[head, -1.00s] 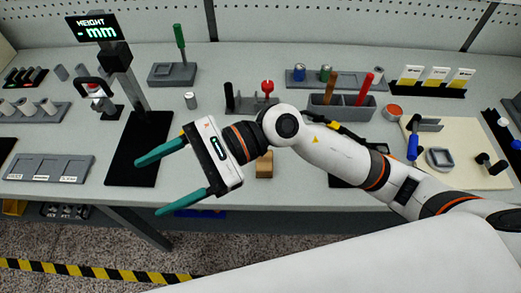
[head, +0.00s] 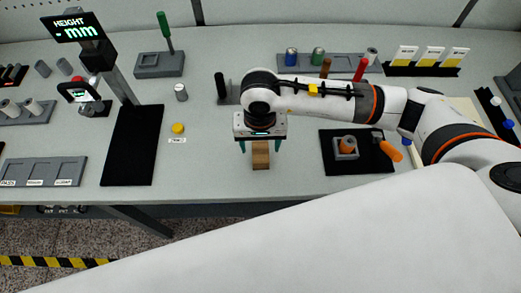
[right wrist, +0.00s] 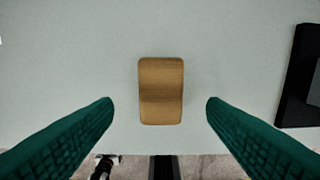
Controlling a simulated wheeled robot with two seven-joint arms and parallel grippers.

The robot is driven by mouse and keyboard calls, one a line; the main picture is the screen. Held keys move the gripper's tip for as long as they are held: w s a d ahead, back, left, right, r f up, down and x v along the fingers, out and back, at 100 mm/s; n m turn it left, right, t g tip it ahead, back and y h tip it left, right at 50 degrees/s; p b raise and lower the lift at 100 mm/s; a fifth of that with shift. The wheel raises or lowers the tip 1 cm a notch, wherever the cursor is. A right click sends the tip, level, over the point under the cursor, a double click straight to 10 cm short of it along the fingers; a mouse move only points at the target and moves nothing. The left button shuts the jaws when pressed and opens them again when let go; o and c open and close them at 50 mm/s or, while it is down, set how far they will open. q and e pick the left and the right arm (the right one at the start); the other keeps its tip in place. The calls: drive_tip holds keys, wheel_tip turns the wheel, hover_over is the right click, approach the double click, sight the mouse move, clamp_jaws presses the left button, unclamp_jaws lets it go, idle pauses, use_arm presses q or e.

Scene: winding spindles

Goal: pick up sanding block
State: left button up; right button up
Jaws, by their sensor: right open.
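The sanding block (head: 261,154) is a small wooden block on the grey bench near its front edge. In the right wrist view the block (right wrist: 161,91) shows whole, with its long side running up the picture. My right gripper (head: 261,148) is open above the block, pointing down, with a green finger on either side. In the right wrist view its fingertips (right wrist: 160,105) stand apart to the left and right of the block, touching nothing. Whether the fingertips are level with the block cannot be told. My left gripper is not in view.
A black mat (head: 336,164) with a grey fixture and an orange-handled tool (head: 389,151) lies to the right. A black base plate (head: 131,145) with the height display stands left, with a yellow button (head: 178,128) beside it. The bench around the block is clear.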

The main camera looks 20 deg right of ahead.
sight(260, 152)
drive_tip(key=shift+f+p, duration=0.5)
drive_tip(key=shift+f, duration=0.15)
wheel_tip(260, 152, down, 4)
drive_tip(key=shift+w+d+r+p, duration=0.1)
drive_tip(key=shift+w+r+p, duration=0.1)
drive_tip(key=shift+p, duration=0.6)
drive_tip(key=shift+f, duration=0.35)
drive_tip(key=shift+c, duration=0.6)
drive_tip(key=c, duration=1)
drive_tip(key=shift+o, duration=0.2)
